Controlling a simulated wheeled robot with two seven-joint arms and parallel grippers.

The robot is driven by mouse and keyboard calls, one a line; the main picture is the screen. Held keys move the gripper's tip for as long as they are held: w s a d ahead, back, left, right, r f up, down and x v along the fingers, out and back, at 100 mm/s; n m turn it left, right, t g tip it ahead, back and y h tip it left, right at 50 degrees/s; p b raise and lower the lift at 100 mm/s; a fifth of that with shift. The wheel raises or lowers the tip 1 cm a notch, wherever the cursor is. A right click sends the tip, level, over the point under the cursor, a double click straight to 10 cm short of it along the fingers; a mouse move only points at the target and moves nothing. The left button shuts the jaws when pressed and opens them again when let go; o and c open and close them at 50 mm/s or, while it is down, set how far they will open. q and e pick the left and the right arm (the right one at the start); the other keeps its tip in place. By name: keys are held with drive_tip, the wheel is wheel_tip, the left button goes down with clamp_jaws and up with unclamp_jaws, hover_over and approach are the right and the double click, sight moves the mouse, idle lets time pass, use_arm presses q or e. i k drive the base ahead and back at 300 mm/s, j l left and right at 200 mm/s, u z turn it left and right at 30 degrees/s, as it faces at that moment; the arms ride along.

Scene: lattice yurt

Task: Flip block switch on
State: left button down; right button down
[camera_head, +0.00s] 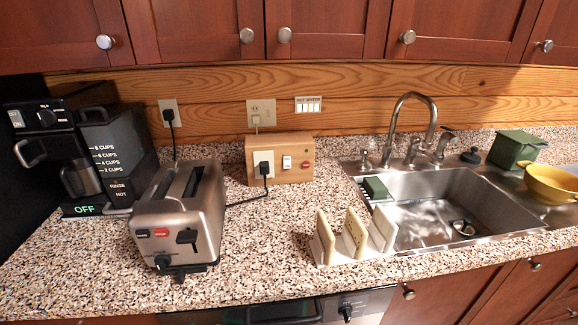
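A wooden block (281,149) stands on the speckled counter against the back wall, left of the sink. Its front carries a white switch (287,162) near the middle. To the right of the switch is a small red button or lamp (306,165), with a small dark dot above it. On its left is a white outlet plate with a black plug (264,169) in it. The switch is too small to tell whether it is up or down. Neither of my grippers shows in the head view.
A steel toaster (178,218) stands front left of the block, its cord running to the block's plug. A coffee maker (78,152) is at far left. A rack with bread slices (354,233) sits before the sink (440,200). Counter directly before the block is mostly clear.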

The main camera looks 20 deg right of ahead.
sight(287, 160)
drive_tip(key=z, duration=2.3)
drive_tip(key=k+j+z, duration=0.25)
drive_tip(key=k, duration=0.15)
drive_tip(key=k+j, duration=0.2)
drive_tip(key=k, duration=0.35)
